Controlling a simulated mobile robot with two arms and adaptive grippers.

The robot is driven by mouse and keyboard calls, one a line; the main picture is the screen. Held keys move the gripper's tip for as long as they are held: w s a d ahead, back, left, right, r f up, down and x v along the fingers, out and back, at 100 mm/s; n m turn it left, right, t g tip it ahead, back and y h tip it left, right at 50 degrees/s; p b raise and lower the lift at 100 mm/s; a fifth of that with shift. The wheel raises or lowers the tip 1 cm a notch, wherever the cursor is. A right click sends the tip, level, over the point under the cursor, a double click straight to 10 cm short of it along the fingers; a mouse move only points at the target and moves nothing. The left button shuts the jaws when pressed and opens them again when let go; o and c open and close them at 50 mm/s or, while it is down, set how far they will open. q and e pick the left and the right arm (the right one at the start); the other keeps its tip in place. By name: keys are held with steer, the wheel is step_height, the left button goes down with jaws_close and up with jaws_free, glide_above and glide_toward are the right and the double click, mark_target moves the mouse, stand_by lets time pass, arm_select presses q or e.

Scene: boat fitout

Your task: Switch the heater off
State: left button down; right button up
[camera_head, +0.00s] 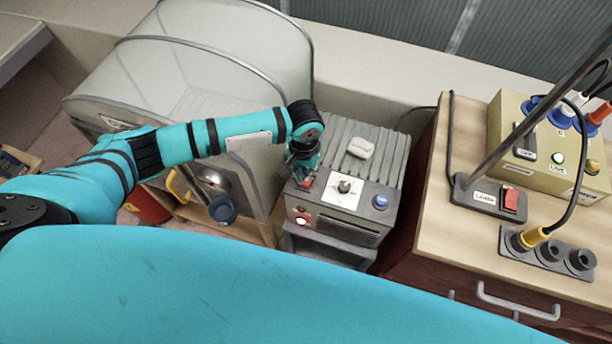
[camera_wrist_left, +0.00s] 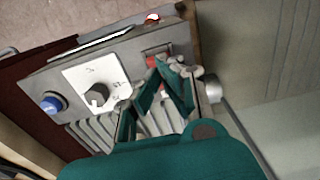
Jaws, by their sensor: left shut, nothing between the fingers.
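The heater (camera_head: 368,228) is a grey box with a ribbed top, between the cabinet and the wooden counter. Its sloped panel has a red switch (camera_wrist_left: 151,61), a dark knob (camera_head: 343,187) on a white plate and a blue button (camera_head: 380,201). The knob (camera_wrist_left: 97,94) and blue button (camera_wrist_left: 50,103) also show in the left wrist view. A small lamp (camera_head: 301,220) on the front looks bright white with red around it. My left gripper (camera_head: 304,178) is shut and empty, its tips at the red switch, partly covering it. Contact cannot be told. My right gripper is not in view.
A white lump (camera_head: 361,147) lies on the ribbed top. A translucent-sided cabinet (camera_head: 190,75) stands close on the left. On the right, the wooden counter (camera_head: 450,235) holds a lamp base (camera_head: 485,198) with a red switch, a socket strip (camera_head: 548,254) and a beige power box (camera_head: 510,115).

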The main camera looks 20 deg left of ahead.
mark_target(305, 182)
arm_select(q)
steer(key=shift+f+b, duration=0.5)
steer(key=shift+f, duration=0.75)
stand_by(0.8)
step_height(305, 182, up, 7)
steer(key=p, duration=0.8)
stand_by(0.6)
